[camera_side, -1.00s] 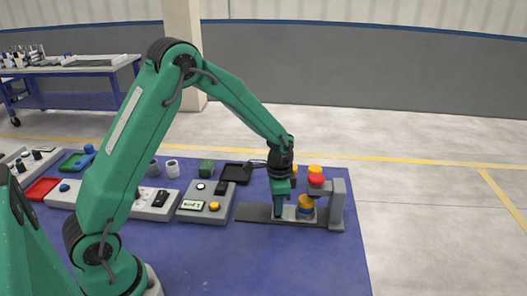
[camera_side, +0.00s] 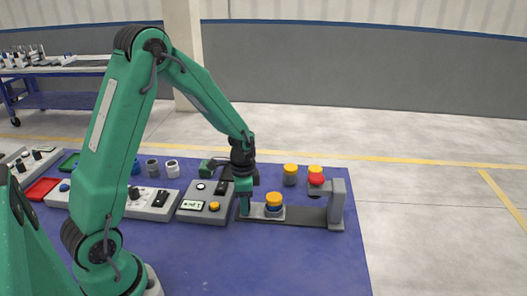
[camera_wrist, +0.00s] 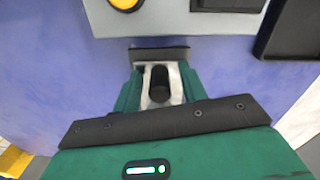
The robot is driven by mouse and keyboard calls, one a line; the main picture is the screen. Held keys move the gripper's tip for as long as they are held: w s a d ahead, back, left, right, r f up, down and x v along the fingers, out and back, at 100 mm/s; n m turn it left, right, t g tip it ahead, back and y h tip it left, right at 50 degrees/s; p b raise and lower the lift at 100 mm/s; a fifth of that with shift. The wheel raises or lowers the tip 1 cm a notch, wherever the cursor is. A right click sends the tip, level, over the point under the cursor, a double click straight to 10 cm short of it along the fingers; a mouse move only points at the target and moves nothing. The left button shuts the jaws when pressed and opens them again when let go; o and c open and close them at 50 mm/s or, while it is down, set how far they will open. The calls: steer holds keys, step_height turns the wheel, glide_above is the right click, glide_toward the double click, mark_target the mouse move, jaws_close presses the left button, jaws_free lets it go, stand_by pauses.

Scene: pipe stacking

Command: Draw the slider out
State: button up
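The slider (camera_side: 263,215) is a light grey plate at the left part of a dark rail (camera_side: 307,216) in the side view. My gripper (camera_side: 245,207) is down at the slider's left end. In the wrist view, the fingers (camera_wrist: 160,82) are closed around a black upright knob (camera_wrist: 159,84), with light grey surfaces on both sides of it. The dark rail end (camera_wrist: 159,53) shows just beyond. The yellow-topped piece is hidden in the wrist view.
Yellow-topped pieces (camera_side: 290,170) stand behind the rail. A grey control box (camera_side: 205,202) sits close left of my gripper. The blue table is clear in front.

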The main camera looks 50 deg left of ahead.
steer(key=shift+w+r, duration=0.1)
steer(key=shift+r, duration=0.05)
step_height(320, 180, up, 7)
steer(key=shift+r, duration=0.25)
stand_by(0.6)
steer(key=shift+d+r, duration=0.1)
steer(key=shift+d+r, duration=0.1)
steer(key=shift+r, duration=0.2)
steer(key=s+d+r+n+t, duration=0.2)
steer(key=s+d+r+n, duration=0.1)
steer(key=s+r, duration=0.4)
steer(key=s+d+r+n+t, duration=0.3)
steer(key=s+d+r, duration=0.1)
steer(key=s+r, duration=0.3)
steer(key=shift+s+d+r+n+t, duration=0.2)
steer(key=shift+s+d+n+t, duration=0.15)
steer(key=shift+s, duration=0.8)
